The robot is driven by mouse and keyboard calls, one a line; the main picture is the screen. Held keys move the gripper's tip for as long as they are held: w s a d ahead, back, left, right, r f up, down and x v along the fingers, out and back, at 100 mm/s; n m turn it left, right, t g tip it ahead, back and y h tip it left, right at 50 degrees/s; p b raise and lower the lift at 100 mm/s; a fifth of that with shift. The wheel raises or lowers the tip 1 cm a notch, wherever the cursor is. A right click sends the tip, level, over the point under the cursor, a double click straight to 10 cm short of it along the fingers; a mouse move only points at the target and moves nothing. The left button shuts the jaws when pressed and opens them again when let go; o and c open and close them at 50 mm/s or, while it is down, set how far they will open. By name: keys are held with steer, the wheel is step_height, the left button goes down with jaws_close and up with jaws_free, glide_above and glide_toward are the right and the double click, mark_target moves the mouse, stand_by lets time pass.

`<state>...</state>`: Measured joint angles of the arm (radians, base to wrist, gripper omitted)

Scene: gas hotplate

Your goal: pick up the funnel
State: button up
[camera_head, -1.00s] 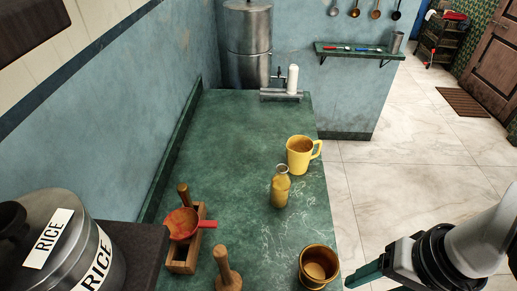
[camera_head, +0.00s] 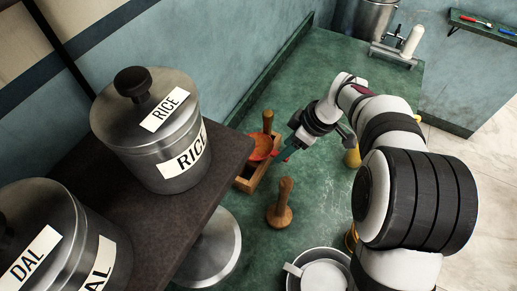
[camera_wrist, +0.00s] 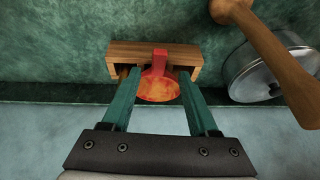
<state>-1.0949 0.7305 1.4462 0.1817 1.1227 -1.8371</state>
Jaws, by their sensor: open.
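The red funnel (camera_head: 261,148) rests on the narrow wooden box (camera_head: 245,184) at the left side of the green counter. In the wrist view, the funnel (camera_wrist: 158,88) shows an orange bowl and a red tab pointing to the wooden box (camera_wrist: 150,48). My gripper (camera_head: 284,156) is close to the right side of the funnel in the head view. In the wrist view, the two green fingers of my gripper (camera_wrist: 158,76) are apart, one on each side of the funnel. I cannot tell whether either finger touches it.
A wooden-handled tool (camera_head: 280,208) stands near the box, and a metal pot (camera_head: 318,272) is in front. A dark shelf (camera_head: 205,180) with the rice canister (camera_head: 165,125) and the dal canister (camera_head: 60,240) is at left. My arm partly hides the yellow mug and bottle.

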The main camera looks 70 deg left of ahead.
mark_target(276, 153)
steer(key=x, duration=0.5)
steer(key=shift+s+a+f, duration=0.15)
steer(key=shift+s+a, duration=0.1)
steer(key=shift+a, duration=0.15)
jaws_close()
stand_by(0.9)
